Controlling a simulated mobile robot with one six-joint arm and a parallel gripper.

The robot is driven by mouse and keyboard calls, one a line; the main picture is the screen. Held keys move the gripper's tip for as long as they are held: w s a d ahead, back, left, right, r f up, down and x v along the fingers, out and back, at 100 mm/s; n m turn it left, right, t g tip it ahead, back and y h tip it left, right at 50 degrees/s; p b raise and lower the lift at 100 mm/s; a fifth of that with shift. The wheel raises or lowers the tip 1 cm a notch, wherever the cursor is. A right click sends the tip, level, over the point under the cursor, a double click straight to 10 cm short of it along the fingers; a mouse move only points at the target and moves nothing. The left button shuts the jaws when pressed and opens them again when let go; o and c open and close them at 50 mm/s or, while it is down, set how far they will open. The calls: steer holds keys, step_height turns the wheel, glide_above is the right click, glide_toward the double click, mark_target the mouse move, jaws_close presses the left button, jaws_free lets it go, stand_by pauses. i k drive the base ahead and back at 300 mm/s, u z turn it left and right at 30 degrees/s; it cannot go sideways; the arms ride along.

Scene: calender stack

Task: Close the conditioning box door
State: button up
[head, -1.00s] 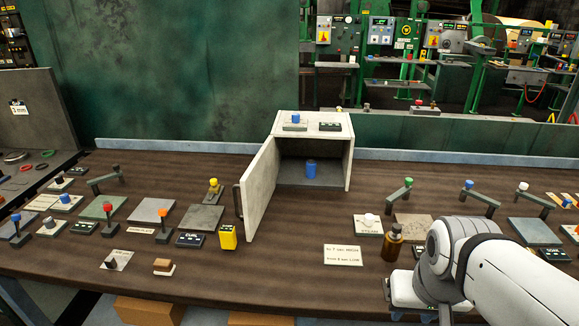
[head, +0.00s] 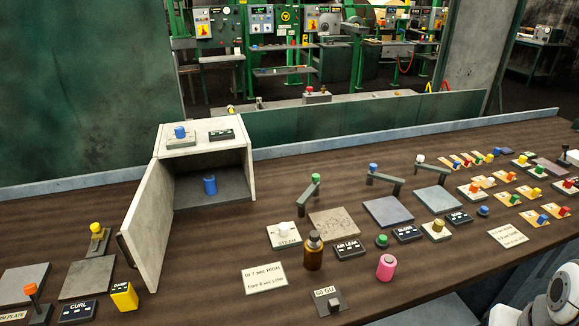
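The conditioning box (head: 202,142) is a pale grey box on the brown bench, left of the middle in the head view. Its door (head: 150,222) is hinged on the left side and stands wide open, swung out toward the front. A dark handle (head: 127,258) sits on the door's outer face. A blue knob (head: 180,132) and a dark label are on top of the box. My gripper is not in view; only a white part of my arm shows at the lower right corner.
A yellow block (head: 124,296) stands close to the door's lower left. Levers and plates crowd the right side. Bench in front of the box opening is clear.

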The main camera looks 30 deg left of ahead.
mark_target(146, 229)
steer(key=z, duration=1)
steer(key=k, duration=2)
steer(key=u, duration=2)
steer(key=i, duration=1)
steer(key=u, duration=0.1)
steer(key=k, duration=0.45)
steer(key=z, duration=0.05)
